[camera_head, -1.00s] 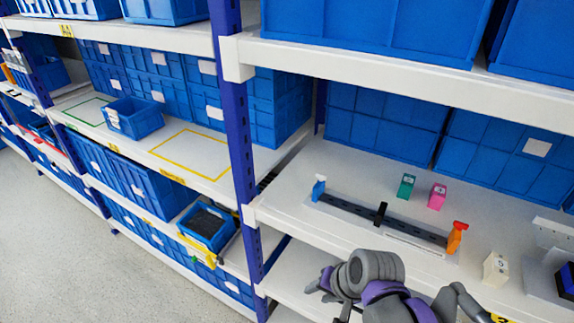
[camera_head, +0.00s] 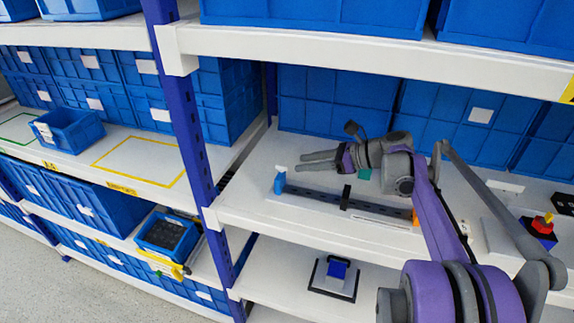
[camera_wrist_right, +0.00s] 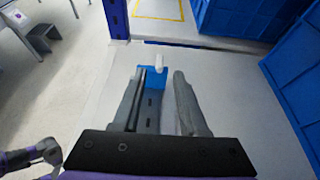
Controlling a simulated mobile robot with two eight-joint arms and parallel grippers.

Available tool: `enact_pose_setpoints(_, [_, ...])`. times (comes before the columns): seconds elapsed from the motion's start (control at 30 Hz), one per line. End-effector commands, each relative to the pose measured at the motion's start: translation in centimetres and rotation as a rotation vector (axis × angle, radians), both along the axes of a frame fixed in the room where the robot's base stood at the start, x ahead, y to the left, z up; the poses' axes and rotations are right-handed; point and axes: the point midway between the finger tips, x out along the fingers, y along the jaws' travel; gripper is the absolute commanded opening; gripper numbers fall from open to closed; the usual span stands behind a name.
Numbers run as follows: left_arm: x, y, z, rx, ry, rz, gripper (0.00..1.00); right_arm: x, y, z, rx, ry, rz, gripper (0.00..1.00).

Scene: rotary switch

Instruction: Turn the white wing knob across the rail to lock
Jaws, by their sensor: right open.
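The white wing knob (camera_head: 281,168) sits on the blue block (camera_head: 279,184) at the left end of the dark rail (camera_head: 315,196) on the shelf. In the right wrist view the knob (camera_wrist_right: 159,62) stands just past the fingertips, its long side roughly along the rail. My right gripper (camera_head: 302,161) reaches in from the right above the rail, its fingers pointing at the knob end. In the right wrist view its jaws (camera_wrist_right: 158,72) are open and empty, with the rail and blue block seen between them. My left gripper is not seen in the head view.
A black upright piece (camera_head: 346,196) stands midway along the rail. An orange piece (camera_head: 415,218) at its right end and a green block (camera_head: 363,174) are partly hidden by my arm. A blue shelf post (camera_head: 180,110) stands to the left; blue bins (camera_head: 335,105) line the back.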

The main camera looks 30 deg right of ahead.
Motion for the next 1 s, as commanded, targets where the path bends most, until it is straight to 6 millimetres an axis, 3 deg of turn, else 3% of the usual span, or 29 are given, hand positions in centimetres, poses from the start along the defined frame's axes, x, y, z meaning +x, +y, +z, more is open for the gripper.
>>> enact_pose_setpoints(0.3, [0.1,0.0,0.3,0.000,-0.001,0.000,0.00,3.6,3.2,-1.9,-0.001,0.000,0.003,0.42])
enact_pose_setpoints(0.73, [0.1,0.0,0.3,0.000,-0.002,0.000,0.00,4.3,3.8,-2.4,-0.003,0.000,0.000,0.42])
enact_pose_setpoints(0.97, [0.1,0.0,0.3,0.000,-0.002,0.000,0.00,4.3,3.7,-2.4,-0.003,0.000,0.000,0.01])
enact_pose_setpoints(1.0, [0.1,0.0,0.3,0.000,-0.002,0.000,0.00,4.3,3.8,-2.3,-0.003,0.000,0.000,0.00])
